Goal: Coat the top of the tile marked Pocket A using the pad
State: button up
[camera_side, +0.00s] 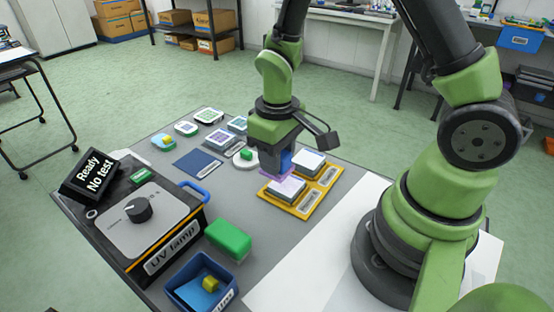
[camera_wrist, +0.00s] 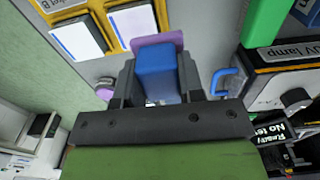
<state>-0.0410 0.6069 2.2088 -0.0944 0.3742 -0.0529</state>
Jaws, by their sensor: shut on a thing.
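My gripper (camera_side: 280,163) is shut on the blue handle of the pad (camera_wrist: 157,72). The pad's flat purple face (camera_wrist: 172,38) points down, and it also shows in the side view (camera_side: 270,174). A yellow tray (camera_side: 303,211) holds two pale tiles. The pad is over or beside the near-left tile (camera_side: 288,189); I cannot tell whether they touch. That tile also shows in the wrist view (camera_wrist: 131,24), partly hidden by the pad. The other tile (camera_side: 308,162) is beside the label reading Pocket B in the wrist view (camera_wrist: 78,38). The near tile's label is too small to read.
The UV lamp box (camera_side: 140,220) with its knob and sign stands at the left. A green block (camera_side: 228,238) and a blue bin (camera_side: 183,290) stand in front. Several small tiles, a dark blue square (camera_side: 197,163) and a white round dish (camera_side: 239,162) lie behind.

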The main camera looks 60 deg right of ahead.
jog(key=shift+r, duration=1.5)
jog(key=a+f, duration=0.2)
jog(key=a, duration=0.4)
send_over(256, 220)
notch_tip(256, 220, down, 5)
jog(key=shift+r, duration=0.1)
jog(key=shift+f, duration=2.25)
jog(key=shift+f, duration=0.1)
jog(key=o, duration=1)
jog(key=shift+c, duration=0.2)
